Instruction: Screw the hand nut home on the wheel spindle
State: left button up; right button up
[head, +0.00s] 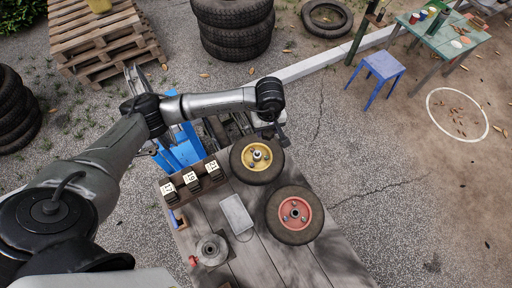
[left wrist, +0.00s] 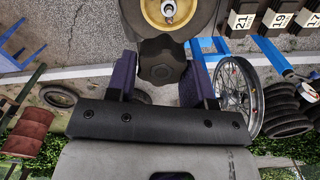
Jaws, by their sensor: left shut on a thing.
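A dark lobed hand nut (left wrist: 162,60) sits between the two fingers of my left gripper (left wrist: 160,80), which is shut on it. In the head view my left gripper (head: 280,134) is at the far side of the yellow-hub wheel (head: 243,171); the nut cannot be made out there. The left wrist view shows part of this wheel's yellow hub (left wrist: 150,10) with a silver spindle end (left wrist: 168,9) at its centre. The nut appears apart from the spindle, off to one side of it. My right gripper is not in view.
A red-hub wheel (head: 291,235) lies on the grey plank bench (head: 275,262). Numbered dark blocks (head: 191,180), a pale flat box (head: 236,214) and a round metal part (head: 212,249) are nearby. Stacked tyres (head: 233,30) and a blue stool (head: 382,66) stand beyond.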

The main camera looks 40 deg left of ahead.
pick_arm(q)
jog(key=a+f+n+b, duration=0.3)
jog(key=a+f+b, duration=0.1)
jog(key=f, duration=0.8)
jog(key=shift+s, duration=0.2)
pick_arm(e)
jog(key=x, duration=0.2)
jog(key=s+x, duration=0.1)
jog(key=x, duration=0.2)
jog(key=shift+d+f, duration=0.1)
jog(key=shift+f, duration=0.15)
pick_arm(q)
jog(key=shift+a, duration=0.1)
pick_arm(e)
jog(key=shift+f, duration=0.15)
pick_arm(q)
jog(key=shift+f+b, duration=0.1)
jog(key=shift+b, duration=0.2)
jog(key=shift+f+b, duration=2.25)
jog(key=shift+f, duration=0.35)
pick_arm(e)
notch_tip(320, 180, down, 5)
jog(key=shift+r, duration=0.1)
pick_arm(q)
jog(key=shift+b, duration=0.5)
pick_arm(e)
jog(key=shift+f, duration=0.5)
